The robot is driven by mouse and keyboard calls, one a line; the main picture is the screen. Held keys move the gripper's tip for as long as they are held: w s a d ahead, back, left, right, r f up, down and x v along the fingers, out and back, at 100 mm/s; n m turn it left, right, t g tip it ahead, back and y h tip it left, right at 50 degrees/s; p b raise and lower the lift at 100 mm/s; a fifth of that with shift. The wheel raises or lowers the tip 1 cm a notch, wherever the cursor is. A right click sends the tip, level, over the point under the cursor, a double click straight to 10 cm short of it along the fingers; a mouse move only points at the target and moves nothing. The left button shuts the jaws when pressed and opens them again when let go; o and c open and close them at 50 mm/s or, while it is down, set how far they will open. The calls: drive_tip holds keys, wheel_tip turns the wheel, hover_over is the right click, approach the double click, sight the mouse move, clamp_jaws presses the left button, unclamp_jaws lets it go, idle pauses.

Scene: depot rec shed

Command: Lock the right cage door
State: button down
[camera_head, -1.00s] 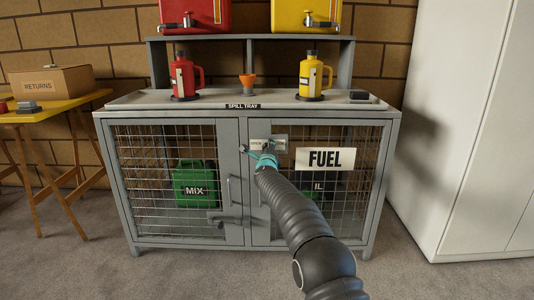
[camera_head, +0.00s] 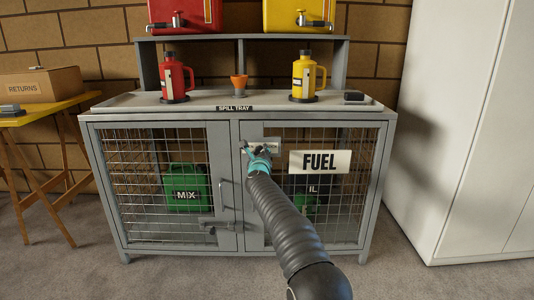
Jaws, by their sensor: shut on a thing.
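The right cage door (camera_head: 343,220) is a grey mesh door with a white FUEL sign (camera_head: 320,162), and it looks closed in its frame. A small pale plate (camera_head: 263,143) sits near its upper left corner, partly covered by my gripper. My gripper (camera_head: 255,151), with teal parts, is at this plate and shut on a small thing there. The thing itself is too small and hidden to make out. The left cage door (camera_head: 226,190) is closed, with a vertical handle and a bolt-like latch (camera_head: 213,224) low down near the middle post.
Green cans stand behind the mesh, one marked MIX (camera_head: 187,188). On the spill tray (camera_head: 130,101) stand a red can (camera_head: 174,80), an orange funnel (camera_head: 239,85) and a yellow can (camera_head: 306,78). A white cabinet (camera_head: 455,130) is at right, a yellow table (camera_head: 40,112) at left.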

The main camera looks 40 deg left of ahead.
drive_tip(key=c, duration=0.6)
unclamp_jaws()
drive_tip(key=shift+s+d, duration=0.1)
drive_tip(key=shift+s, duration=0.05)
drive_tip(key=v, duration=1.1)
drive_tip(key=shift+s+d, duration=0.2)
drive_tip(key=shift+s, duration=0.1)
